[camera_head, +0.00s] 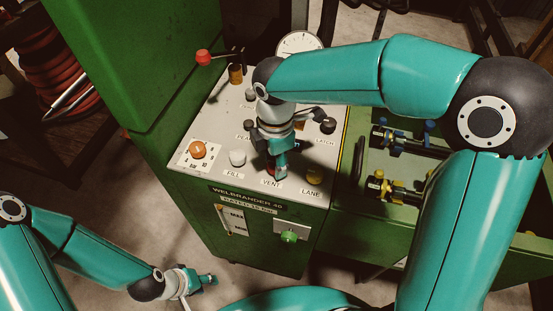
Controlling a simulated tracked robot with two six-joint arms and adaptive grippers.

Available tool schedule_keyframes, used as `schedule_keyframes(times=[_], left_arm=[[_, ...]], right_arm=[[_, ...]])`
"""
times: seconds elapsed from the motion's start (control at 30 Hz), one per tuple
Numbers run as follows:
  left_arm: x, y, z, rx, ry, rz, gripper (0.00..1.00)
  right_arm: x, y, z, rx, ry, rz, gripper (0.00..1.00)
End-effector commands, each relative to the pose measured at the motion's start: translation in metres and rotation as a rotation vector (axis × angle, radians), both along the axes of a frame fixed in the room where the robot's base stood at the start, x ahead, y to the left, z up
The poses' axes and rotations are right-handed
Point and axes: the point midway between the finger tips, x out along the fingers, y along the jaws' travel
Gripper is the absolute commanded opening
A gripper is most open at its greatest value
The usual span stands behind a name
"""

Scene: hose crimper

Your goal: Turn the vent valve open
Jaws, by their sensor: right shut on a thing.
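The grey-white control panel (218,133) is on top of the green machine. Its VENT label (271,183) is at the front middle, between JILL-like lettering on the left and LANE on the right. My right gripper (277,170) points down just behind the VENT label and is shut on the vent valve there. The gripper hides most of the valve, so its handle angle does not show. My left gripper (207,281) hangs low in front of the machine, away from the panel. Its fingers are too small to tell open from shut.
A red-balled lever (203,56) and a round gauge (299,43) are at the back. A green button (289,236) is on the front face.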

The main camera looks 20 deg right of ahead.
Motion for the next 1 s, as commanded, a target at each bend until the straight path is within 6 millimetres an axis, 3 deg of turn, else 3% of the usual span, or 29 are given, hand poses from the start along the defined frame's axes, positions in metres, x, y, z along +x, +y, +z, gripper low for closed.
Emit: schedule_keyframes(times=[0.27,1.0], left_arm=[[0.000,0.000,-0.004,0.000,0.000,0.000,0.40],[0.000,0.000,-0.018,0.000,0.000,0.000,0.40]], right_arm=[[0.001,0.000,0.000,-0.001,-0.004,-0.165,0.04],[0.001,0.000,0.000,0.001,-0.004,-0.859,0.04]])
